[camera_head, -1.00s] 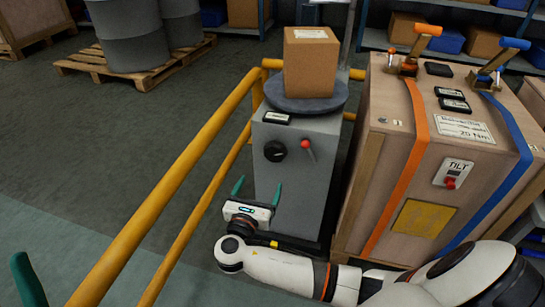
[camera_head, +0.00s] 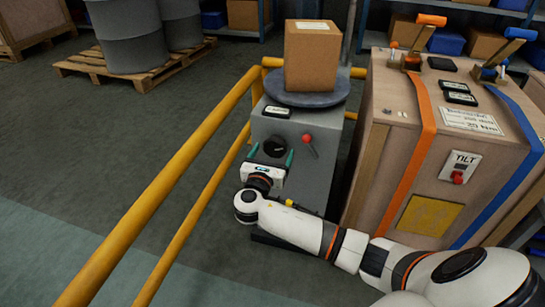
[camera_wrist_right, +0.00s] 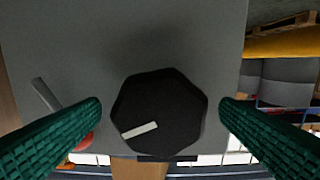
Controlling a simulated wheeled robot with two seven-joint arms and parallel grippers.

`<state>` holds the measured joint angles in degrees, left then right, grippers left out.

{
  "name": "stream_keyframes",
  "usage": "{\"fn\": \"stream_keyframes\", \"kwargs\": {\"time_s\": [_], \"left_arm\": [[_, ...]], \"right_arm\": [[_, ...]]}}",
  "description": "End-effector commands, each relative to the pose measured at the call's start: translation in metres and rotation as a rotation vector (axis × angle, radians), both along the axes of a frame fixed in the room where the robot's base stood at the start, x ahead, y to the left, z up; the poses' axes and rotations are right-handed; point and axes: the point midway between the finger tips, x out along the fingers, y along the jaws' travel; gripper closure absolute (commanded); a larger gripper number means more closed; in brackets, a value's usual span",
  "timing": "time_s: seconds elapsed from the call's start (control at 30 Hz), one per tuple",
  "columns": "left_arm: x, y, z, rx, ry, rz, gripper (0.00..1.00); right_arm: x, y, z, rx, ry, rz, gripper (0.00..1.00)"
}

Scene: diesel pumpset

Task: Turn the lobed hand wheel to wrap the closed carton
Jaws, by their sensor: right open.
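The lobed hand wheel (camera_head: 274,146) is a black knob on the front of a grey machine cabinet (camera_head: 315,175). In the right wrist view the wheel (camera_wrist_right: 160,108) is large, with a pale mark at its lower left. My right gripper (camera_head: 270,159) is open just in front of the wheel, its green fingers (camera_wrist_right: 160,125) on either side with gaps, not touching. The closed carton (camera_head: 311,58) stands on a dark round turntable (camera_head: 307,99) on top of the cabinet. In the head view the wheel's lower part is near the fingers. My left gripper is out of view.
A red-knobbed lever (camera_head: 308,140) sits right of the wheel. A yellow rail (camera_head: 170,190) runs along the left. A large wooden crate (camera_head: 375,150) with orange and blue straps stands close on the right. Drums on a pallet (camera_head: 75,68) stand at the back left.

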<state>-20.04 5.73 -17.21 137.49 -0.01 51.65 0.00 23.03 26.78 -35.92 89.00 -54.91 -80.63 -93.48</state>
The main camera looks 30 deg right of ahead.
Motion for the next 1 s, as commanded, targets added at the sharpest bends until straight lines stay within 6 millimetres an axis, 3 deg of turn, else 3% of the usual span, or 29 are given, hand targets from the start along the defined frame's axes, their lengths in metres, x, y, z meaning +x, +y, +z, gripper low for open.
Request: {"fn": "stream_keyframes", "kwargs": {"time_s": [0.3,0.57,1.0], "left_arm": [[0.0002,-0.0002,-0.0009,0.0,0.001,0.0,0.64],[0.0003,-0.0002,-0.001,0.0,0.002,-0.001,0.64],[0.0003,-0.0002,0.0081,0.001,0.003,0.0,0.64]], "right_arm": [[0.0019,-0.0023,0.0006,0.0,0.0,0.0,0.15],[0.0017,-0.002,0.0004,0.0,0.0,0.0,0.57],[0.0014,-0.001,0.0016,0.063,-0.071,-0.001,0.58]]}}
